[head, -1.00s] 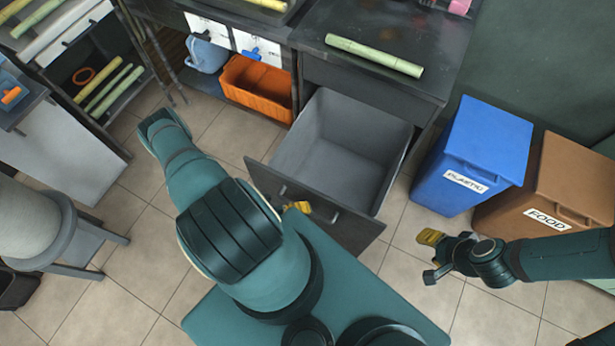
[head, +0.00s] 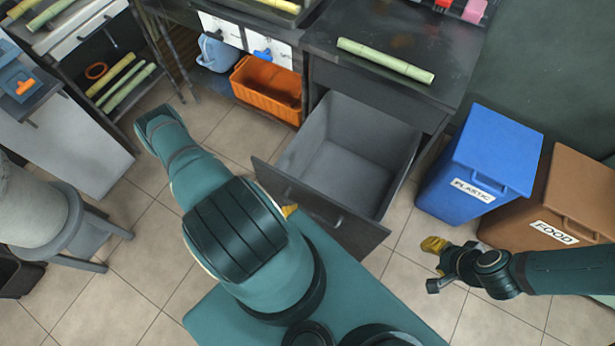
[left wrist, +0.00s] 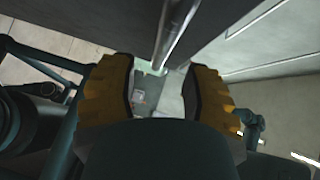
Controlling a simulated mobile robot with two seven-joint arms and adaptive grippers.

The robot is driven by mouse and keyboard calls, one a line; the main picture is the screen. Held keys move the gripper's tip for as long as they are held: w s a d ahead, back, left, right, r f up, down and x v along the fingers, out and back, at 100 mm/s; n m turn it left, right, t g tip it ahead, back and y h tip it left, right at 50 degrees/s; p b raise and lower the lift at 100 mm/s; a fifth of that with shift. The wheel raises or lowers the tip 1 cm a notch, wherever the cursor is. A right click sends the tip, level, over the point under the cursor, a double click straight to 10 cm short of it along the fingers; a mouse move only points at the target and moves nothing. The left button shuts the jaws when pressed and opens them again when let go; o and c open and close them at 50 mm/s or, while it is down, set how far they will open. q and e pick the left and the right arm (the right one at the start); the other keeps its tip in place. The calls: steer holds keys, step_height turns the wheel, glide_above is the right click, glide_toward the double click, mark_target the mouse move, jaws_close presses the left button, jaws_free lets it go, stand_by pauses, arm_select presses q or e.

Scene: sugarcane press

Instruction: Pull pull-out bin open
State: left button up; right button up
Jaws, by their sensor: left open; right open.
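The pull-out bin is a grey open-topped box (head: 345,175) under the dark counter. It stands well out, with its dark front panel (head: 355,236) towards me and its inside empty. A metal bar handle (head: 338,222) runs along the panel and is partly hidden by my left arm. My left gripper (head: 289,210) is mostly hidden behind that arm, with a yellow tip showing by the panel. In the left wrist view its fingers (left wrist: 160,80) are open, and the handle bar (left wrist: 176,38) ends in view at the gap between their tips, not gripped. My right gripper (head: 436,262) is open and empty, right of the bin.
A blue plastic-waste bin (head: 490,150) and a brown food-waste bin (head: 575,190) stand at right. An orange crate (head: 266,92) is left of the pull-out bin. A stool (head: 70,240) stands at far left. Tiled floor is clear between the stool and my arm.

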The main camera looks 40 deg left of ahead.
arm_select(q)
steer(key=v, duration=0.7)
stand_by(0.5)
steer(key=w+d+r+m+g, duration=0.1)
steer(key=d+m+g, duration=0.4)
steer(key=m, duration=0.5)
steer(key=w+d+r+m+g+h, duration=0.1)
steer(key=d+m+g, duration=0.1)
steer(key=m+g, duration=0.6)
steer(key=w+d+r+m+g, duration=0.15)
steer(key=d+m+g, duration=0.3)
steer(key=m, duration=0.65)
steer(key=w+d+r+m+t+y, duration=0.2)
steer(key=w+r+m, duration=0.3)
steer(key=w+m, duration=0.3)
steer(key=w+d+r+m+t+y, duration=0.3)
steer(key=w+d+r+m, duration=0.2)
steer(key=m, duration=0.5)
steer(key=w, duration=0.2)
steer(key=shift+w+r+m+y, duration=0.3)
steer(key=shift+w+r+y, duration=0.05)
steer(key=shift+w+y, duration=0.05)
